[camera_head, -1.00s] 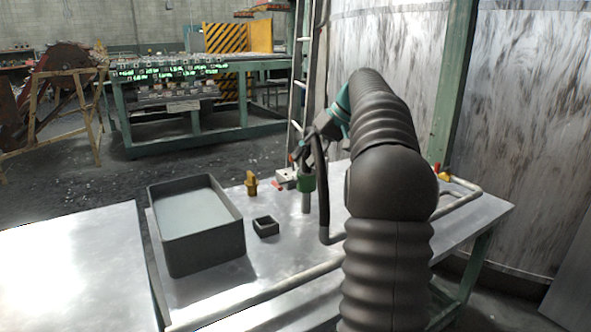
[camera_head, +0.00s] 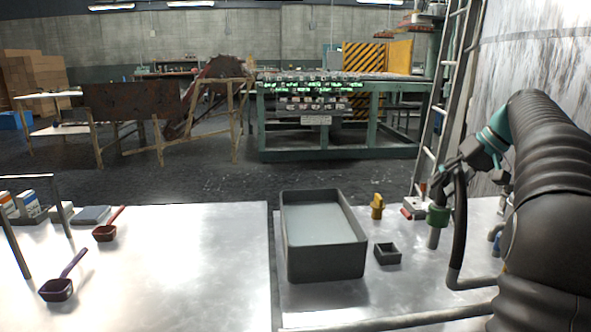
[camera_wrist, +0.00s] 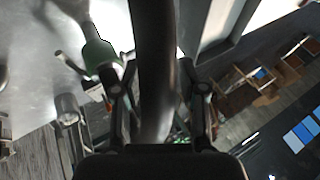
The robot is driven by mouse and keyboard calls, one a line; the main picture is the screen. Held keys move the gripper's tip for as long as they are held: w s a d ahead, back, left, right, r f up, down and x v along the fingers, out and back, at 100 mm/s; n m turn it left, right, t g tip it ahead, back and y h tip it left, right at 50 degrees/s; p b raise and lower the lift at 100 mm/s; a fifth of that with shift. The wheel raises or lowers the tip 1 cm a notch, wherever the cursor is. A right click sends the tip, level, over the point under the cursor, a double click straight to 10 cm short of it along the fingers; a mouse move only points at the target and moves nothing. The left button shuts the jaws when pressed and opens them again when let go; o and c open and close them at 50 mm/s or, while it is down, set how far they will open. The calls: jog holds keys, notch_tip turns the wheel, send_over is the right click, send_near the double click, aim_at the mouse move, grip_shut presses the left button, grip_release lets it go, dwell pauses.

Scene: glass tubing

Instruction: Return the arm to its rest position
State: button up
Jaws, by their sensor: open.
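My arm is bent at the right of the head view, with my gripper (camera_head: 447,178) above the metal table (camera_head: 325,298). The gripper also shows in the wrist view (camera_wrist: 158,92), its two dark fingers apart. A dark curved tube or hose runs down the middle of the wrist view between the fingers; I cannot tell whether it is part of my arm. I see nothing gripped. A grey cylinder with a green collar (camera_head: 438,215) stands on the table just below the gripper in the head view.
A grey open bin (camera_head: 325,275), a small dark box (camera_head: 388,255) and a yellow piece (camera_head: 377,206) stand on the table left of the gripper. Two scoops (camera_head: 57,289) lie on the left table (camera_head: 180,270). A ladder (camera_head: 441,95) stands behind the arm.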

jog(key=s+a+f+h, duration=0.3)
jog(key=s+a, duration=1)
jog(key=a, duration=0.4)
jog(key=s+a+f+h, duration=0.1)
jog(key=s+a+f, duration=0.2)
jog(key=s+f, duration=0.3)
jog(key=s+a+f+n+t+h, duration=0.1)
jog(key=s+a+f, duration=0.2)
jog(key=s+f, duration=0.4)
jog(key=shift+s+a+f, duration=0.2)
jog(key=shift+s+a, duration=0.1)
jog(key=shift+s, duration=1.85)
